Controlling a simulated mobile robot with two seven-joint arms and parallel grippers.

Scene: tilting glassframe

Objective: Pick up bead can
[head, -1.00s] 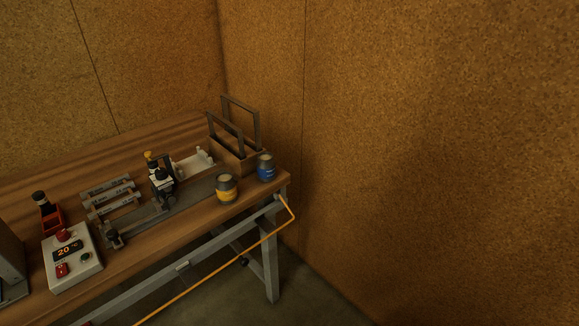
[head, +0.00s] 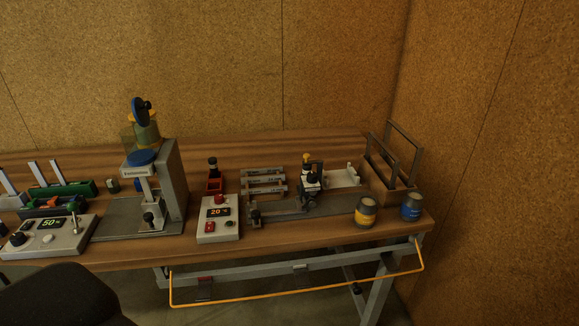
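Two small cans stand upright at the right end of the wooden workbench (head: 300,239). One can has a yellow band (head: 366,212) and grey ends. The other has a blue body (head: 411,207) and a grey top, and stands just right of it near the bench corner. I cannot read their labels, so I cannot tell which is the bead can. Neither of my grippers is in view.
A wooden holder with upright dark frames (head: 398,190) stands behind the cans. A slide fixture (head: 312,185) and a control box reading 20 (head: 219,222) are left of them. A press (head: 170,185) stands further left. An orange bar (head: 300,292) runs along the bench's front.

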